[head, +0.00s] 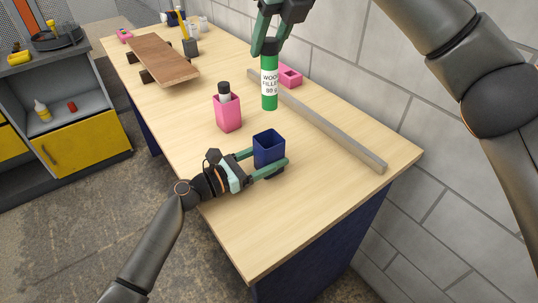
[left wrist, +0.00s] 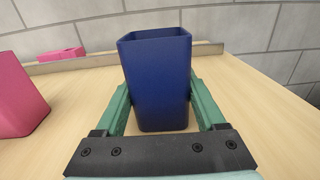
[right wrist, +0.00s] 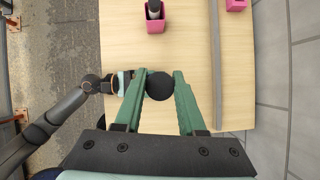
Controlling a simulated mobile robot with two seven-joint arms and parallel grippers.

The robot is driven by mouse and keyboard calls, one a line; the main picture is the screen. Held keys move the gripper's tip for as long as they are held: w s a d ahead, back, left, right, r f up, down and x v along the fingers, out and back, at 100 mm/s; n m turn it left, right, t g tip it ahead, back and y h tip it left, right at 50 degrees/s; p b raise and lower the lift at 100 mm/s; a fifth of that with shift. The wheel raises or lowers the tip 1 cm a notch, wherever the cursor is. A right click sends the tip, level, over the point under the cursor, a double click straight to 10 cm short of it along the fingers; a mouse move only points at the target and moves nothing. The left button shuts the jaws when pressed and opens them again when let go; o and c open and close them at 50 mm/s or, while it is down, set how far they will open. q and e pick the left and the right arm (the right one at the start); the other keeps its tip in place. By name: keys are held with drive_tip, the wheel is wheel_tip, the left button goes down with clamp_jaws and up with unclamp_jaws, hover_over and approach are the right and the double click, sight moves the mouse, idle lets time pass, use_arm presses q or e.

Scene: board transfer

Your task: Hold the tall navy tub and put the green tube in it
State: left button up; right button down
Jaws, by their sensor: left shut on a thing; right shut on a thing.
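The tall navy tub (head: 268,151) stands upright on the wooden table. My left gripper (head: 277,160) is shut on it, with one finger on each side; the tub also fills the middle of the left wrist view (left wrist: 158,80). The green tube (head: 269,88), with a white "WOOD FILLER" label, hangs upright in the air above the table, beyond the tub in the head view. My right gripper (head: 266,48) is shut on its upper end. In the right wrist view the tube's dark round end (right wrist: 159,86) sits between the fingers and hides what is below.
A pink tub (head: 228,113) holding a dark-capped bottle stands left of the navy tub. A low pink block (head: 290,76) lies by the long grey rail (head: 335,130) along the wall side. A brown board (head: 155,58) lies at the far end. The table's near corner is clear.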

sight(269, 93)
drive_tip(key=shift+f, duration=5.2)
drive_tip(key=shift+c, duration=2.1)
unclamp_jaws()
drive_tip(key=shift+r, duration=0.1)
drive_tip(key=v, duration=1.2)
use_arm(q)
drive_tip(key=o, duration=1.3)
